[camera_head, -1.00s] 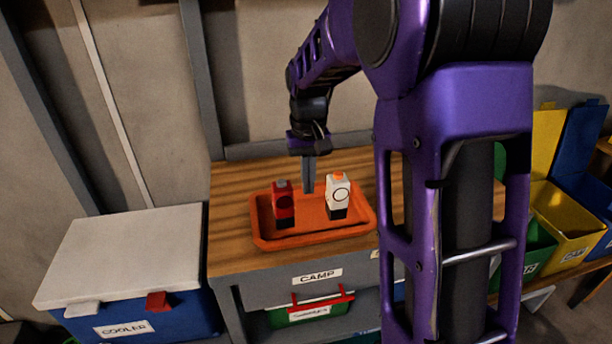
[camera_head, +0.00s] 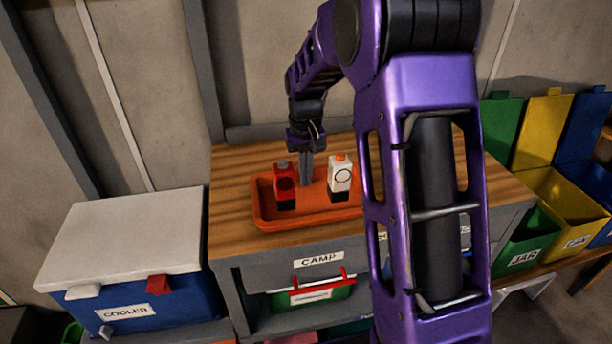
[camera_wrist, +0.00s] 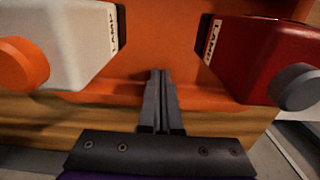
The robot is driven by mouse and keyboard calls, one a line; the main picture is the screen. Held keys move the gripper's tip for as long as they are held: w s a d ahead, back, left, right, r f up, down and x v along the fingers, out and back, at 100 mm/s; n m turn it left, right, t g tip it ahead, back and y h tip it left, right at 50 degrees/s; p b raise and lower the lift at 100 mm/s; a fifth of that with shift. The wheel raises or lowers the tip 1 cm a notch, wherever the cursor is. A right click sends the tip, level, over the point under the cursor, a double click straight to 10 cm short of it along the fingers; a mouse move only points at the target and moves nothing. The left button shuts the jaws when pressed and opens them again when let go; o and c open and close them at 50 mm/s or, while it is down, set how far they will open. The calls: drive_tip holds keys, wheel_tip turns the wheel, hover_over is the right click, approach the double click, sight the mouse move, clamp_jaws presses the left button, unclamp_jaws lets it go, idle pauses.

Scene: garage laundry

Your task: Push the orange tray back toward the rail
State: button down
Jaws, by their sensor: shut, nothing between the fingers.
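The orange tray (camera_head: 262,217) lies on the wooden bench top with a red lamp (camera_head: 284,188) at its left and a white lamp (camera_head: 340,177) at its right, both upright. My gripper (camera_head: 306,182) points down between the lamps, with its fingers shut and empty. In the wrist view, the fingers (camera_wrist: 160,88) reach past the tray's near rim, between the white lamp (camera_wrist: 62,48) and the red lamp (camera_wrist: 258,55). I cannot tell whether the fingertips touch the tray floor. My arm hides the tray's right end.
A grey rail (camera_head: 250,134) runs along the bench's back edge, with bare wood (camera_head: 235,165) between it and the tray. A cooler (camera_head: 125,240) stands left of the bench. Green, yellow (camera_head: 560,200) and blue bins stand at the right.

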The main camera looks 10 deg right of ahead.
drive_tip(key=shift+w, duration=0.1)
drive_tip(key=shift+w+r+p, duration=0.15)
drive_tip(key=shift+w+p, duration=0.2)
drive_tip(key=shift+p, duration=0.05)
drive_tip(key=w+p, duration=0.8)
drive_tip(key=w, duration=1)
drive_tip(key=shift+w+p, duration=0.2)
drive_tip(key=shift+p, duration=0.1)
drive_tip(key=shift+s+f, duration=0.15)
drive_tip(key=shift+f, duration=0.05)
